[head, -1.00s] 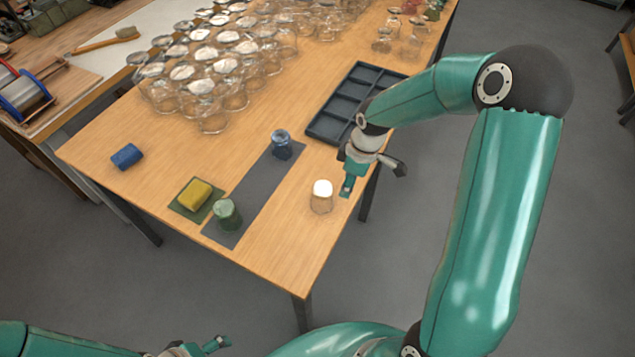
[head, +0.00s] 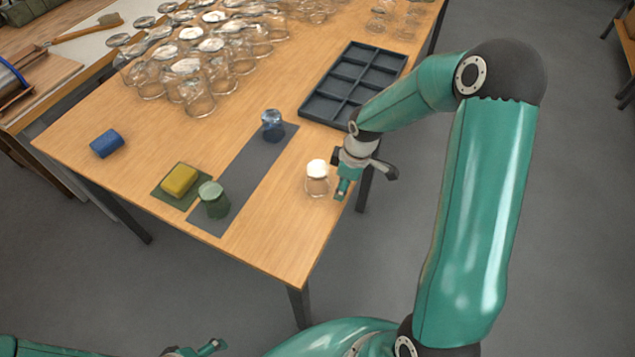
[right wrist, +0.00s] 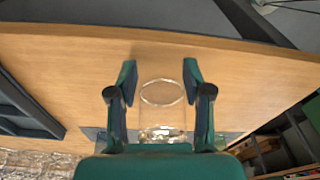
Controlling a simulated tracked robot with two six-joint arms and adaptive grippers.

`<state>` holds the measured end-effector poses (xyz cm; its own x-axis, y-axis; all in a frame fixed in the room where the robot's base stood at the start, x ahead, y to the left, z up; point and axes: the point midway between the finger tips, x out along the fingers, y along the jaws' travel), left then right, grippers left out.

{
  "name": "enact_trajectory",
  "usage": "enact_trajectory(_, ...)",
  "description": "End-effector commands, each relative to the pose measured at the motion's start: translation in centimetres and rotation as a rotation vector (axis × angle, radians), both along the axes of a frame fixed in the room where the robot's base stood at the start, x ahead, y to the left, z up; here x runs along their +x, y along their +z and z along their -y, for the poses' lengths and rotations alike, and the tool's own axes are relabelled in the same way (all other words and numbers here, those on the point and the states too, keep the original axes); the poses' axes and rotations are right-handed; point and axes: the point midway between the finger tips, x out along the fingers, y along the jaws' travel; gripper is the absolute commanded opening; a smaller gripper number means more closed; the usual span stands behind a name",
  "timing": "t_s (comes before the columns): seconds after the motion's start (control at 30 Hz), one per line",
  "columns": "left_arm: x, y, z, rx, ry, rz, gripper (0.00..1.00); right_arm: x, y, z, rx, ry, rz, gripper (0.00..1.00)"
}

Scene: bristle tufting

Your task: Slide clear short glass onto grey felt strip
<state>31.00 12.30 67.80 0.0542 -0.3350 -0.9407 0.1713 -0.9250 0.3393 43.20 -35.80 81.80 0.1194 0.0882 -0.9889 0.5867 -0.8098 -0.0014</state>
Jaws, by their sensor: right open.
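The clear short glass (head: 317,184) stands on bare wood near the table's right edge, its top bright white in the head view. The grey felt strip (head: 250,172) lies to its left, apart from it. My right gripper (head: 343,188) is just right of the glass, low over the table edge. In the right wrist view its open fingers (right wrist: 160,85) show on both sides of the glass (right wrist: 162,110); I cannot tell whether they touch it. My left gripper (head: 208,348) is at the bottom edge, away from the table, its jaws unclear.
A green glass (head: 214,200) stands at the strip's near end and a blue glass (head: 272,125) near its far end. A yellow block (head: 180,180) sits on a green mat (head: 163,197). A blue block (head: 107,143), a dark compartment tray (head: 317,108) and several clear glasses (head: 197,98) stand around.

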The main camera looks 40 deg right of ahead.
Motion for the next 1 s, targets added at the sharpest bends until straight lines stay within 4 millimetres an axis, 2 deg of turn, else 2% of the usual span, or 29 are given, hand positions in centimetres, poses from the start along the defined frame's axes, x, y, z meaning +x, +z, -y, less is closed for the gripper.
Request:
enact_trajectory(0.03,0.0,-0.8,0.0,0.000,0.000,0.000,0.89,0.0,-0.8,0.0,0.000,0.000,0.000,0.50)
enact_trajectory(0.17,0.0,-1.1,0.0,0.000,0.000,0.000,0.89,0.0,-1.2,0.0,0.000,0.000,0.000,0.50)
enact_trajectory(0.57,0.0,-1.1,0.0,0.000,0.000,0.000,0.89,0.0,-1.2,0.0,-0.001,0.000,0.001,0.50)
enact_trajectory(1.0,0.0,-1.5,0.0,0.000,0.000,0.000,0.89,1.6,-1.2,-1.1,-0.001,0.002,0.001,0.50)
